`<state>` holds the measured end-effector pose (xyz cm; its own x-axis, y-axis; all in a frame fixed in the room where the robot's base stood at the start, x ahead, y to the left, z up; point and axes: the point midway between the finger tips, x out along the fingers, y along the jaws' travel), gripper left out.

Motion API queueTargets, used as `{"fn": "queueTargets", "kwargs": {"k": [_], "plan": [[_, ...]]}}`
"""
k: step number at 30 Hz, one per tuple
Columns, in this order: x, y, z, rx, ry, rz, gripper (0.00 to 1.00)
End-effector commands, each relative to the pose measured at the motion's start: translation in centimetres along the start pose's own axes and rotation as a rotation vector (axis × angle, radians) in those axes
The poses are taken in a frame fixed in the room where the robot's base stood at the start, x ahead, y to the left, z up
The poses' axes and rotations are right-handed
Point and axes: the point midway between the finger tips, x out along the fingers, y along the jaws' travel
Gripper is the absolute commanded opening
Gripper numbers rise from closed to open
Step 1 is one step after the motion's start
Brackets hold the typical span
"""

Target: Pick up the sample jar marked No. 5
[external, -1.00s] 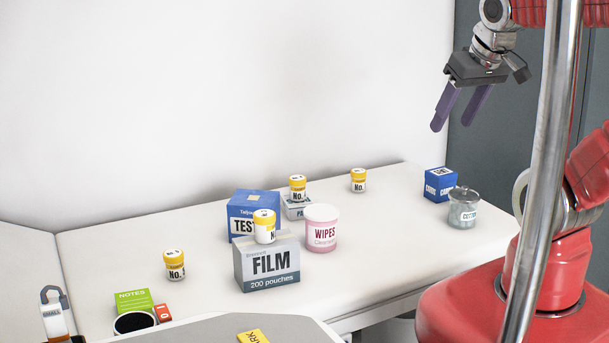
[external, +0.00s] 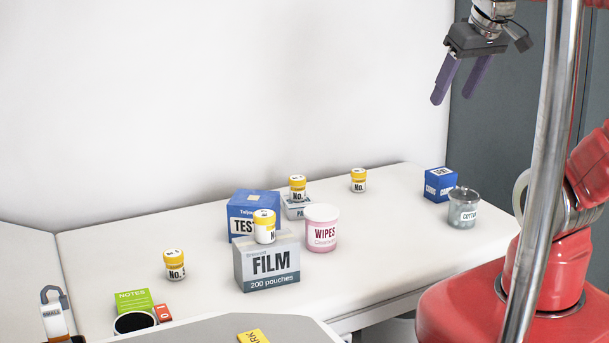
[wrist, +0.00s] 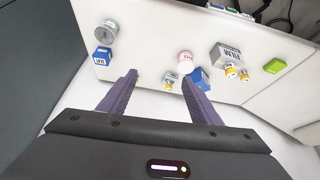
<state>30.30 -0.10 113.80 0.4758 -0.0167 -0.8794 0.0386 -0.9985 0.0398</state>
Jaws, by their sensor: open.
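Several yellow-lidded white sample jars show in the external view. One jar (external: 174,265) stands alone at the left of the bench, with a label reading "No." and a digit that looks like 5 but is not sharp. Another jar (external: 264,226) stands on the grey film box, and one (external: 297,188) stands on a small box behind. A further jar (external: 358,180) stands alone near the wall. Their digits cannot be read. My gripper (external: 452,98) is open and empty, high above the right end of the bench. Its two purple fingers also show in the wrist view (wrist: 160,77).
The film box (external: 267,265), blue test box (external: 254,209) and pink wipes tub (external: 321,229) crowd the middle. A blue box (external: 440,183) and a cotton jar (external: 463,208) stand at the right. Green notes (external: 133,301) lie front left. The bench between the tub and cotton jar is clear.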

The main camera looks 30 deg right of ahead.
Motion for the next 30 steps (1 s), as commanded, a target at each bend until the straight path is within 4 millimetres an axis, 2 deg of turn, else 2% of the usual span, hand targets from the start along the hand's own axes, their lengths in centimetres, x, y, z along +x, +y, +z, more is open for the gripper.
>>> {"fn": "queueTargets", "kwargs": {"k": [8, 13, 17, 23, 26, 30], "plan": [[1.7, 0.1, -3.4, -0.338, -0.015, 0.093, 0.58], [2.9, -0.8, -6.9, -0.640, -0.014, 0.171, 0.58], [4.0, -2.5, -10.3, -0.914, -0.006, 0.239, 0.58], [5.6, -6.9, -15.4, -1.341, 0.017, 0.350, 0.58], [6.3, -10.0, -17.7, -1.557, 0.036, 0.408, 0.58], [7.3, -15.3, -20.4, -1.858, 0.068, 0.498, 0.58]]}}
